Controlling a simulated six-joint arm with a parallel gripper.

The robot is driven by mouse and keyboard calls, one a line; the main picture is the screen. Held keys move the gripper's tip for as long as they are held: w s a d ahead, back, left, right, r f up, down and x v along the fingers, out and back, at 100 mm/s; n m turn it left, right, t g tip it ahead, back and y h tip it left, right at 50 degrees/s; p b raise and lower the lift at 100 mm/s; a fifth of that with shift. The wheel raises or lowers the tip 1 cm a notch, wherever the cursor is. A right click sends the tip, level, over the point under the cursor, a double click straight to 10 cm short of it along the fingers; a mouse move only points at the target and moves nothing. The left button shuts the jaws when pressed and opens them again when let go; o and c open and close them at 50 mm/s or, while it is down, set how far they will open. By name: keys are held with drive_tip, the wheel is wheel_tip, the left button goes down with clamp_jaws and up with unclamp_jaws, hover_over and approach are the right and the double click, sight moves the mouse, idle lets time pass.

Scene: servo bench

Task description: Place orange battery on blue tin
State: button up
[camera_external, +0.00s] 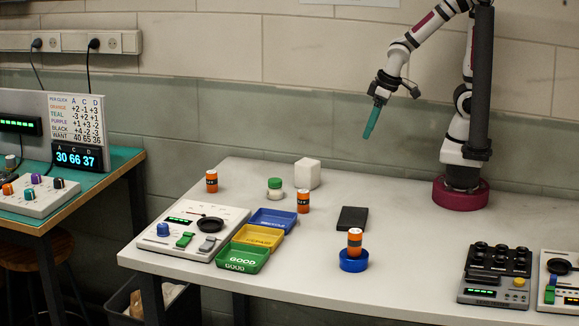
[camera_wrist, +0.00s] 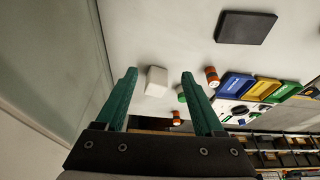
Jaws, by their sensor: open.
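One orange battery (camera_external: 355,240) with a black band stands upright at the blue tin (camera_external: 353,264), near the table's front edge. Its lower end meets the tin's top; I cannot tell whether it sits on it or slightly inside. Two more orange batteries stand on the table: one at the back left (camera_external: 211,182) and one beside the blue tray (camera_external: 303,201). My gripper (camera_external: 370,130) is raised high above the back of the table, away from all of them. The tin does not show there.
A white block (camera_external: 307,173) and a green-and-white jar (camera_external: 274,189) stand at the back. A black slab (camera_external: 352,218) lies behind the tin. Blue (camera_external: 273,221), yellow (camera_external: 258,237) and green (camera_external: 243,260) trays adjoin a tester (camera_external: 190,235). A black device (camera_external: 495,275) is at right.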

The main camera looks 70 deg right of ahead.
drive_tip(key=s+r+m+g, duration=0.2)
drive_tip(key=s+m, duration=0.1)
drive_tip(key=s, duration=0.3)
drive_tip(key=s+r+m+g+y, duration=0.1)
drive_tip(key=s+r+m+g, duration=0.1)
drive_tip(key=s, duration=0.5)
drive_tip(key=shift+s+d+r+m+y, duration=0.3)
drive_tip(key=shift+d+r+m, duration=0.15)
drive_tip(key=shift+m, duration=0.15)
